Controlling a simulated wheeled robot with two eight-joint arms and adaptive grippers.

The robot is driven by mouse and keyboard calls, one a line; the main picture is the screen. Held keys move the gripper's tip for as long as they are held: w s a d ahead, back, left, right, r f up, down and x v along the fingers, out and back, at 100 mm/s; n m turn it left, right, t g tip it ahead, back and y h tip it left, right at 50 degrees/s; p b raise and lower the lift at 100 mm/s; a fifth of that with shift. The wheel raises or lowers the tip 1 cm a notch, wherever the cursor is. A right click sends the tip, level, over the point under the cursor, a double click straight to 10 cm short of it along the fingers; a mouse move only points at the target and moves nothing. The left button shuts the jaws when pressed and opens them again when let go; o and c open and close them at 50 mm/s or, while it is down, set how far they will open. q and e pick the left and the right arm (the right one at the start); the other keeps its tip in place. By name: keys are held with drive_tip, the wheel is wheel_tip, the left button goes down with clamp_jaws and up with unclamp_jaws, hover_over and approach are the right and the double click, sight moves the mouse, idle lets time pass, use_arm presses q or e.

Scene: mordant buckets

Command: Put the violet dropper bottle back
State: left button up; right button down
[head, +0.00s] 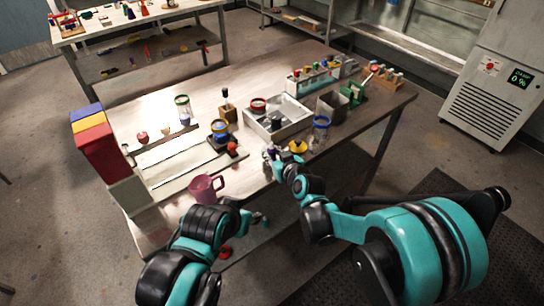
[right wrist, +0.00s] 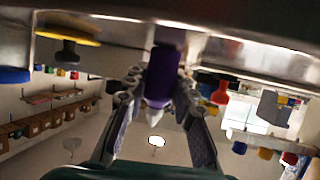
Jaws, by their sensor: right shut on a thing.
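The violet dropper bottle (right wrist: 163,75) is between the fingers of my right gripper (right wrist: 155,95) in the right wrist view, which looks upside down. Its pale tip points down in that picture, so it seems upright. In the head view my right gripper (head: 272,160) is at the table's near edge, just left of a yellow-topped item (head: 298,146); only a speck of the bottle (head: 270,151) shows there. Whether the bottle touches the table is unclear. My left arm comes in at the bottom, with its gripper (head: 258,219) small and partly hidden below the near edge.
A pale divided tray (head: 253,123) stands mid-table. Behind it is a rack of colour-capped bottles (head: 312,80); a wooden rack (head: 384,80) stands at the far right. A blue-rimmed glass jar (head: 319,133) is right of my right gripper. A pink mug (head: 203,188) stands near the left front.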

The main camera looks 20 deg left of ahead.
drive_tip(key=shift+r, duration=0.1)
drive_tip(key=shift+f, duration=0.25)
drive_tip(key=c, duration=1.3)
unclamp_jaws()
drive_tip(key=shift+o, duration=0.2)
drive_tip(key=shift+r, duration=0.1)
drive_tip(key=shift+s+d+r, duration=0.1)
drive_tip(key=shift+r, duration=0.15)
drive_tip(key=p+v, duration=0.3)
drive_tip(key=v, duration=0.8)
drive_tip(key=shift+s+d, duration=0.25)
drive_tip(key=shift+s, duration=0.05)
